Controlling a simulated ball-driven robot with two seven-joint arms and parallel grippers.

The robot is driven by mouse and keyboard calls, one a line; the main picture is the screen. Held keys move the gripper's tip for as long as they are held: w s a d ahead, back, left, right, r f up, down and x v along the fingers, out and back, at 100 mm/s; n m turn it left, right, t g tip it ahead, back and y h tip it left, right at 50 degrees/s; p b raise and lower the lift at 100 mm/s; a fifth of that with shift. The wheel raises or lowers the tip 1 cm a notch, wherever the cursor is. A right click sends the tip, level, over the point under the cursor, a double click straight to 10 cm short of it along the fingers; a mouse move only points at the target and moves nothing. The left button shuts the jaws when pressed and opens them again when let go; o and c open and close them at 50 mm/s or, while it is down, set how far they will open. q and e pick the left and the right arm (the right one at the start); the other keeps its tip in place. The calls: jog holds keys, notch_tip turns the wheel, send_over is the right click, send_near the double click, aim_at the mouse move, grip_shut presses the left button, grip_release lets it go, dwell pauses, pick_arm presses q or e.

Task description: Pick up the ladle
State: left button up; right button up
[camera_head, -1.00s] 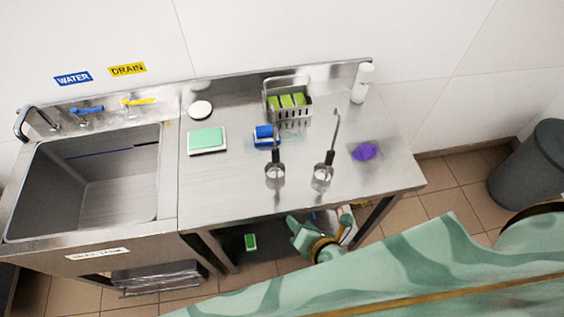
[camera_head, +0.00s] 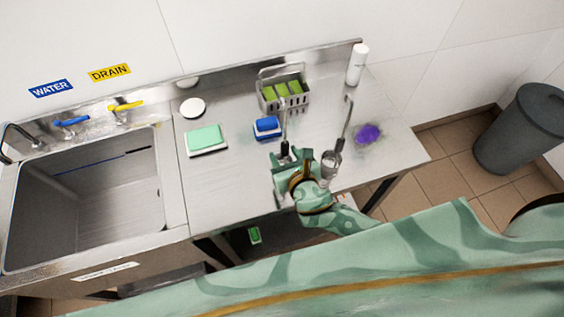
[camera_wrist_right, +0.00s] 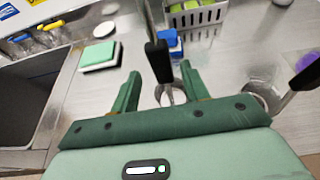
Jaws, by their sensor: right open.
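Two metal ladles with dark grips are at the steel table's front half. The left ladle (camera_head: 284,149) is partly hidden by my right gripper (camera_head: 286,163). The right wrist view shows its black grip (camera_wrist_right: 158,60) and its round cup (camera_wrist_right: 170,95) between the spread fingers of the right gripper (camera_wrist_right: 160,72), with gaps at the sides. The right gripper is open and holds nothing. The right ladle (camera_head: 331,160) stands just right of the gripper, its handle rising toward the back; it also shows in the right wrist view (camera_wrist_right: 262,95). My left gripper is not in view.
The steel table (camera_head: 230,190) also bears a blue brush-like item (camera_head: 267,127), a basket (camera_head: 284,104) with green sponges, a green-topped pad (camera_head: 205,139), a white bottle (camera_head: 357,65) and a purple item (camera_head: 368,133). A sink (camera_head: 85,200) lies left, a grey bin (camera_head: 522,130) right.

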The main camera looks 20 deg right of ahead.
aim_at(285, 153)
jog(key=x, duration=0.4)
jog(key=shift+w+d+b, duration=0.25)
jog(key=shift+b, duration=0.05)
grip_shut()
